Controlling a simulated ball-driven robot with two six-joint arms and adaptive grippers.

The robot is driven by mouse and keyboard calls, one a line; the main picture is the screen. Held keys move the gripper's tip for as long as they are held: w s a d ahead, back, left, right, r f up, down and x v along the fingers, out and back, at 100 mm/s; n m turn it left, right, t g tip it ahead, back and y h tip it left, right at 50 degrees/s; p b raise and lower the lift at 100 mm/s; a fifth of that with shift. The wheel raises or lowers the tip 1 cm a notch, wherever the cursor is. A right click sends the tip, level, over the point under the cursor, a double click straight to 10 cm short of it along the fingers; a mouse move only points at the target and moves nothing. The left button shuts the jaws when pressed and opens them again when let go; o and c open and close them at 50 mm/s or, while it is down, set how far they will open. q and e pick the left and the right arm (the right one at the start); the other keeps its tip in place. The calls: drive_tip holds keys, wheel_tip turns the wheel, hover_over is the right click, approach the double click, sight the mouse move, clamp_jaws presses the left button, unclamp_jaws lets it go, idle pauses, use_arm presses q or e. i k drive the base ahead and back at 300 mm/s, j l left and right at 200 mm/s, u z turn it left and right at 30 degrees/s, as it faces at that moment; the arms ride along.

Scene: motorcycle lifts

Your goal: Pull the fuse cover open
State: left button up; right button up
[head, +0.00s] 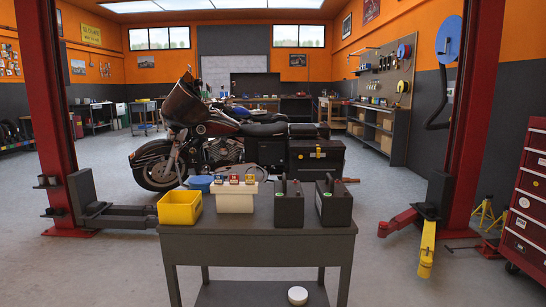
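I cannot make out a fuse cover for certain in the head view. A cream box (235,197) stands upright on the grey table, with several small red, yellow and brown pieces (235,179) along its top. Whether any of these is a cover, or open or shut, is too small to tell. A motorcycle (225,140) with dark side cases stands behind the table. Neither of my grippers is in view.
The grey table (258,242) also holds a yellow bin (180,208) and two black boxes with handles (289,207) (333,203). A white round thing (297,296) is on its lower shelf. Red lift posts (48,100) (473,120) flank it; a red tool cabinet (527,215) stands right.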

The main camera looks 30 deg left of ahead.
sight(271, 152)
drive_tip(key=i+j+u, duration=0.1)
drive_tip(key=j+u, duration=0.2)
drive_tip(key=j, duration=0.15)
drive_tip(key=i+j+u, duration=0.15)
drive_tip(key=j+u, duration=0.2)
drive_tip(key=i+j+u, duration=0.1)
drive_tip(key=j+u, duration=0.35)
drive_tip(key=i+j+u, duration=0.15)
drive_tip(key=u, duration=0.25)
drive_tip(key=i+j+u, duration=0.2)
drive_tip(key=u, duration=0.25)
drive_tip(key=i+j+u, duration=0.25)
drive_tip(key=u, duration=0.2)
drive_tip(key=i+j+u, duration=0.15)
drive_tip(key=i, duration=0.3)
drive_tip(key=i+j+u, duration=0.1)
drive_tip(key=i+j, duration=0.15)
drive_tip(key=i, duration=0.25)
drive_tip(key=i+l+z, duration=0.1)
drive_tip(key=i+z, duration=0.7)
drive_tip(key=i+j+z, duration=0.1)
drive_tip(key=i+z, duration=0.3)
drive_tip(key=k, duration=0.1)
